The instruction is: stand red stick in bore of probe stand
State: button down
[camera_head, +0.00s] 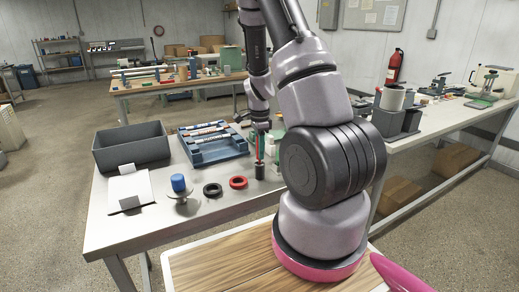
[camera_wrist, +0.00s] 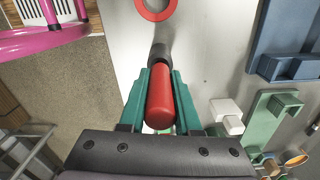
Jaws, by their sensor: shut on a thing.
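The red stick (camera_wrist: 160,98) is held upright between the green fingers of my gripper (camera_wrist: 160,80), which is shut on it. In the head view, the red stick (camera_head: 257,152) shows as a thin upright line below my gripper (camera_head: 259,146). A small dark cylinder (camera_head: 259,172), which looks like the probe stand, stands on the table directly under the stick. In the wrist view, the dark cylinder (camera_wrist: 159,54) meets the stick's far end. The bore is hidden, and I cannot tell whether the stick's lower end is inside it or just above.
A red ring (camera_head: 238,182) and a black ring (camera_head: 212,190) lie left of the stand. A blue-topped piece on a round base (camera_head: 180,186), a blue rack (camera_head: 213,151), a grey bin (camera_head: 132,151) and a white board (camera_head: 130,190) share the table. Green and white parts are close to the right.

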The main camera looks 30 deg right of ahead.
jog(key=shift+f, duration=0.65)
jog(key=c, duration=0.5)
grip_release()
jog(key=shift+r, duration=0.1)
notch_tip(320, 180, up, 11)
jog(key=shift+f, duration=0.2)
